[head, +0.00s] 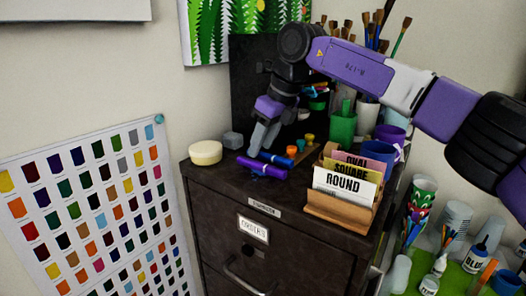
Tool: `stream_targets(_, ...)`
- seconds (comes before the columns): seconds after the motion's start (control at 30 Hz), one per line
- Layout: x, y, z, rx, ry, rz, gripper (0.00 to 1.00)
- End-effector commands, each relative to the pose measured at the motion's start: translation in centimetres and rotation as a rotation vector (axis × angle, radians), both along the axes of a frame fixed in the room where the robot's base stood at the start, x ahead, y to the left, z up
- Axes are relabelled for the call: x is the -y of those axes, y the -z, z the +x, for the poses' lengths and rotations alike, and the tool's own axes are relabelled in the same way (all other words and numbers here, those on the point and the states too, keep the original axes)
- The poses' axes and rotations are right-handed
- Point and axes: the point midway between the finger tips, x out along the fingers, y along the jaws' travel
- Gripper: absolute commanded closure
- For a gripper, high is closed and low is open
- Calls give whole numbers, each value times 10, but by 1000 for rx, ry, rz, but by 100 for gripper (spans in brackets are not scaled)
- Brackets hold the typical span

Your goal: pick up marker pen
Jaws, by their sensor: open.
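Two capped marker pens lie close together on top of the dark filing cabinet: a purple marker pen (262,170) in front and a blue marker pen (276,158) just behind it. My gripper (262,146) reaches down from above with its grey fingers just behind and above the pens. Its jaws are open. The fingers overlap the pens' left part in the picture, and I cannot tell whether they touch. The gap between the fingers is mostly hidden.
A cream round tub (205,153) and a grey block (233,140) stand left of my gripper. A wooden card holder (338,208) with label cards stands right. Behind are small coloured pots, a green cup (342,128) and brushes. The cabinet's front edge is close to the pens.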

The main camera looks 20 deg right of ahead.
Motion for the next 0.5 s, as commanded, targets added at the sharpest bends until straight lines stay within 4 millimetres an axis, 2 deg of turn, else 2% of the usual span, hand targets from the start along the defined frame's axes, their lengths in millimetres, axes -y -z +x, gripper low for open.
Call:
stream_targets(0.2,-4,12,4,0,-1,1,58)
stream_targets(0.5,-4,13,4,1,-2,0,58)
